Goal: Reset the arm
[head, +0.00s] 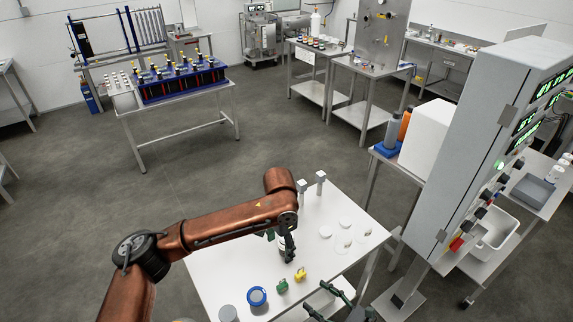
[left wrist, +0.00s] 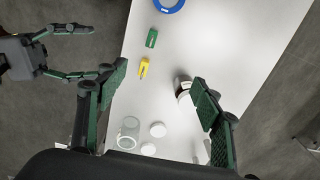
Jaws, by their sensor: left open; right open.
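My left arm reaches in from the left over a white table (head: 222,275). My left gripper (head: 287,252) points down above the table's middle. In the left wrist view its two green-padded fingers (left wrist: 160,90) are spread wide. A jar with a dark rim (left wrist: 183,88) shows beside the right-hand finger; whether they touch is unclear. My right gripper (head: 320,298) is low at the table's front edge, partly cut off. In the left wrist view its fingers (left wrist: 97,50) stand apart with nothing between them.
A tall grey control cabinet (head: 475,150) stands at right. Open floor lies beyond the table.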

